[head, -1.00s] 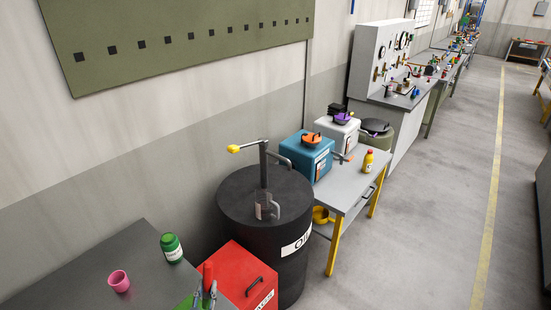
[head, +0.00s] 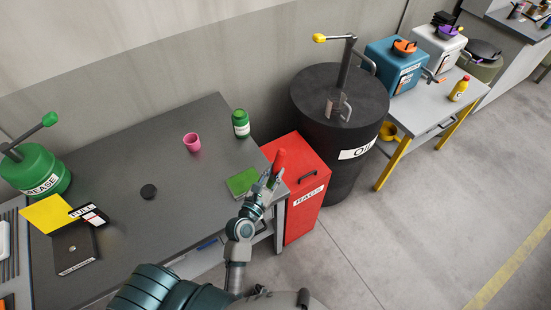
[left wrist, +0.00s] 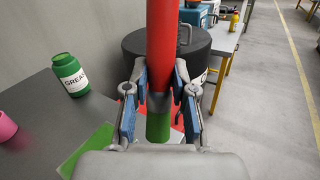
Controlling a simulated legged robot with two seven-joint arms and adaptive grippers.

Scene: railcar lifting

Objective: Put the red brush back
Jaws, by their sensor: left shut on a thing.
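The red brush (head: 279,160) stands roughly upright in my left gripper (head: 271,180), over the right end of the dark bench. In the left wrist view its red body (left wrist: 162,45) rises between the fingers of my left gripper (left wrist: 160,98), which are shut on it. A green end (left wrist: 158,127) shows below the fingers. A flat green pad (head: 242,183) lies on the bench corner just left of the gripper. My right gripper is not in view.
A red cabinet (head: 312,207) stands right of the bench (head: 190,215), with a black oil drum (head: 325,105) behind. The bench's middle is mostly clear.

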